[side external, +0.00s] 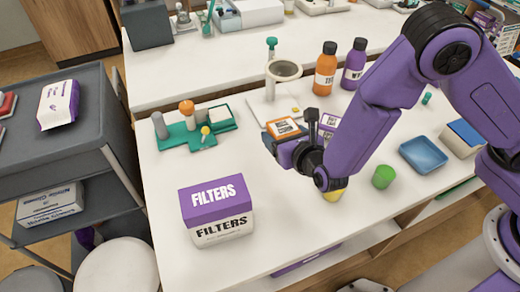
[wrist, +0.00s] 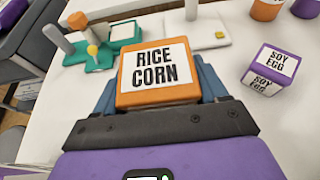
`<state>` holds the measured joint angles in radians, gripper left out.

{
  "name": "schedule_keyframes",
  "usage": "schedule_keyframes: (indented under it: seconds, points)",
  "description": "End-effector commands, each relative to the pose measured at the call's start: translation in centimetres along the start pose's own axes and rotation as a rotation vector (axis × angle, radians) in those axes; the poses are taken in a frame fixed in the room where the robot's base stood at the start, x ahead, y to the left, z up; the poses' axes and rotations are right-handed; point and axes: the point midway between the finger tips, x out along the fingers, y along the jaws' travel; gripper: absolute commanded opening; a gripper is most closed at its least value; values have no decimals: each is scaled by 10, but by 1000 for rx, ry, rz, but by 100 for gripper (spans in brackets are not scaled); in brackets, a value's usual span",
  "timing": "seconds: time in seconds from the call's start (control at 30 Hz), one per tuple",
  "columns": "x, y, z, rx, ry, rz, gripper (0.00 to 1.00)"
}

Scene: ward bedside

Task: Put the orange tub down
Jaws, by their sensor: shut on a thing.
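The orange tub (side external: 283,127) has a white label on top, which reads "RICE CORN" in the wrist view (wrist: 125,88). My gripper (side external: 289,132) is shut on the tub, and in the wrist view its blue fingers (wrist: 158,88) press the left and right sides. The tub looks level, over the middle of the white table (side external: 180,262). I cannot tell whether its underside touches the table, because the gripper and the tub hide it.
A purple "SOY EGG" box (wrist: 278,62) stands right of the tub. A teal stand (side external: 180,138) is at the left, and a grey-and-white device (side external: 283,72) behind. The "FILTERS" box (side external: 218,212) stands in front. A green cup (side external: 383,177) and blue tray (side external: 423,155) are right.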

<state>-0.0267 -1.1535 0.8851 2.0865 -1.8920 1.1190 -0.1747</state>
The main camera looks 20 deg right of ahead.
Motion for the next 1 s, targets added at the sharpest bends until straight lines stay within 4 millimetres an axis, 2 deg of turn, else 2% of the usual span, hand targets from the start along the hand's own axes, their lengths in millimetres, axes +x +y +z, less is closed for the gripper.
schedule_keyframes:
  seconds: [0.07, 0.2, 0.4, 0.63, 0.83, 1.0]
  points:
    - [16, 8, -1, 3, -2, -3, 35]
    - [38, 18, -17, -1, 1, -3, 35]
    - [62, 30, -32, 0, -1, -1, 35]
    - [74, 35, -40, 1, -1, -1, 35]
    - [84, 36, -62, -1, 0, -1, 35]
    - [87, 36, -69, 1, -1, 0, 35]
